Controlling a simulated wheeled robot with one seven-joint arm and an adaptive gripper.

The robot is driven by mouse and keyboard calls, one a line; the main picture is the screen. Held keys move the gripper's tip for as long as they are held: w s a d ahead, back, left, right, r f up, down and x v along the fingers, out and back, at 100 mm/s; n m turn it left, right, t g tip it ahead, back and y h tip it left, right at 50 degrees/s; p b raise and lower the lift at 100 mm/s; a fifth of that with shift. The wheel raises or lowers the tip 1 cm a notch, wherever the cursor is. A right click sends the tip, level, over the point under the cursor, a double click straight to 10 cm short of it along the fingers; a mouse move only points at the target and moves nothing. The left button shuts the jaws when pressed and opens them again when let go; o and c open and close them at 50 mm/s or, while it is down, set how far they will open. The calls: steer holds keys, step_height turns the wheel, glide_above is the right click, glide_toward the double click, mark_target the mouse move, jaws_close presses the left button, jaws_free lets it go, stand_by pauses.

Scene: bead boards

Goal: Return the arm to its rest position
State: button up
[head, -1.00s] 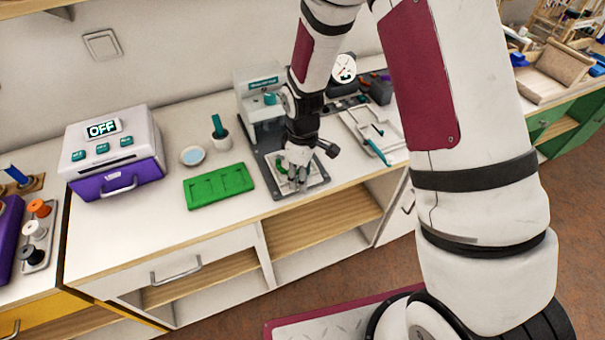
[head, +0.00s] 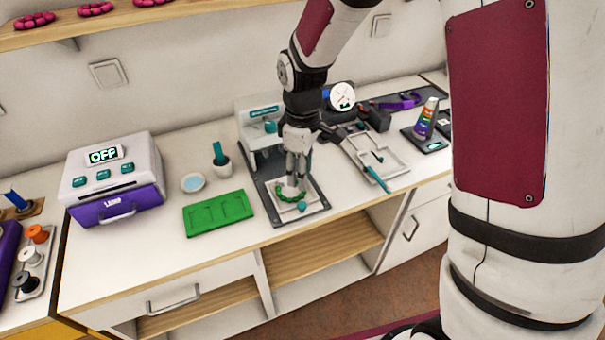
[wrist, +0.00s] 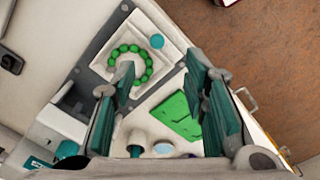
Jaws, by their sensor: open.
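My gripper (head: 297,178) is above the dark-framed press base (head: 322,209) on the counter, pointing down. In the wrist view my gripper (wrist: 165,85) has its two teal-padded fingers spread wide with nothing between them. A ring of green beads (wrist: 130,64) lies on the white board (wrist: 178,52) of the press base, apart from the fingers. In the head view the green bead ring (head: 291,196) shows partly behind the fingertips. My arm rises from there to the upper right.
A green tray (head: 218,213) and a small bowl (head: 193,183) stand left of the press. A purple and white box reading OFF (head: 113,180) is farther left. A white tray with a teal-handled tool (head: 377,179) lies to the right. A shelf (head: 160,14) runs above.

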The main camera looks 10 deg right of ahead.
stand_by(0.3)
steer(key=s+d+r+m+t, duration=0.1)
steer(key=s+d+r+m, duration=0.2)
steer(key=s+r, duration=0.35)
steer(key=s+d+r+m+t, duration=0.2)
steer(key=s+r, duration=0.1)
steer(key=r, duration=0.6)
steer(key=s+d+r+m+t, duration=0.1)
steer(key=s+r+m, duration=0.2)
steer(key=s, duration=0.3)
steer(key=s+d+r+m+t, duration=0.1)
steer(key=s+d+r+m, duration=0.1)
steer(key=s, duration=0.4)
steer(key=shift+s+r+m, duration=0.4)
steer(key=shift+r+m, duration=0.05)
steer(key=shift+m, duration=0.15)
